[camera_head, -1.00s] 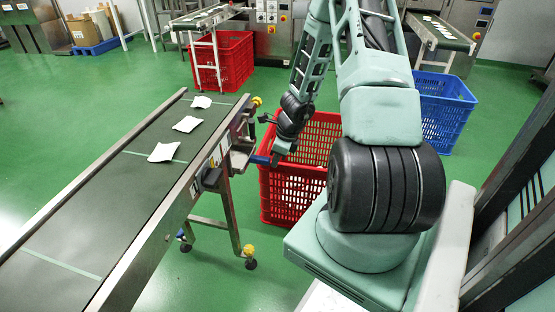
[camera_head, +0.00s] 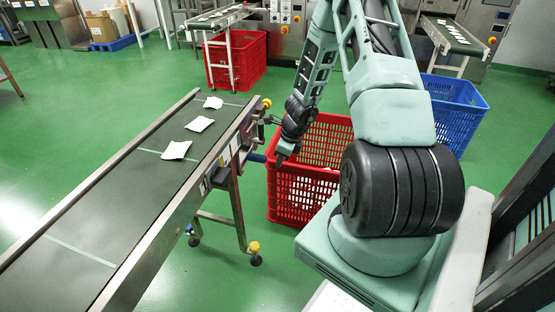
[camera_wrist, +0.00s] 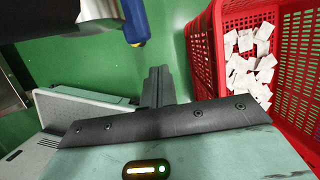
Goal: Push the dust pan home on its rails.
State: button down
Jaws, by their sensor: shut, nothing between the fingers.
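A blue part (camera_head: 257,157) sticks out from the side of the conveyor near its far end. In the wrist view it shows at the top as a blue piece with a yellow edge (camera_wrist: 135,22). I cannot tell whether it belongs to the dust pan; the pan's body and rails are not clear in either view. My gripper (camera_head: 281,158) is beside the conveyor, just right of the blue part, with its fingers pointing down. In the wrist view my gripper (camera_wrist: 158,86) is shut and empty, and a green gap shows between it and the blue piece.
The conveyor (camera_head: 110,215) carries several white teabags. A red crate (camera_head: 300,195) stands close behind my gripper; the wrist view shows white packets inside it. A blue crate (camera_head: 455,115) stands behind my arm. Green floor is open left of the conveyor.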

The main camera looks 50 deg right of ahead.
jog(key=s+p+v, duration=0.1)
jog(key=p+v, duration=0.3)
jog(key=v, duration=0.6)
jog(key=shift+d, duration=0.25)
jog(key=shift+w, duration=0.1)
